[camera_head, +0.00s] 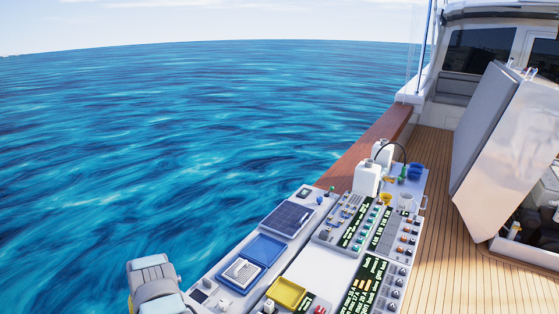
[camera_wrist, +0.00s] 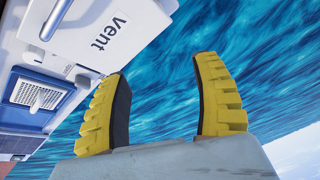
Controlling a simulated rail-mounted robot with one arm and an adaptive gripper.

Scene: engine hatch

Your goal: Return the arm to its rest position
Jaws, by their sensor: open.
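My gripper (camera_wrist: 164,68) shows in the wrist view as two yellow ribbed fingers with dark inner pads. They are spread apart and open, with nothing between them but blue water behind. A white panel marked "Vent" (camera_wrist: 97,30) lies to the upper left of the fingers, apart from them. In the head view, a grey part of my arm (camera_head: 152,278) shows at the lower left, over the water side of the console. The fingers are not clearly seen in that view.
A long console (camera_head: 318,268) carries a solar panel (camera_head: 287,218), a blue frame with a white grille (camera_head: 265,250), a yellow tray (camera_head: 287,292) and white jugs (camera_head: 367,179). A raised hatch lid (camera_head: 508,140) stands at right. The wooden deck (camera_head: 438,225) between is clear.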

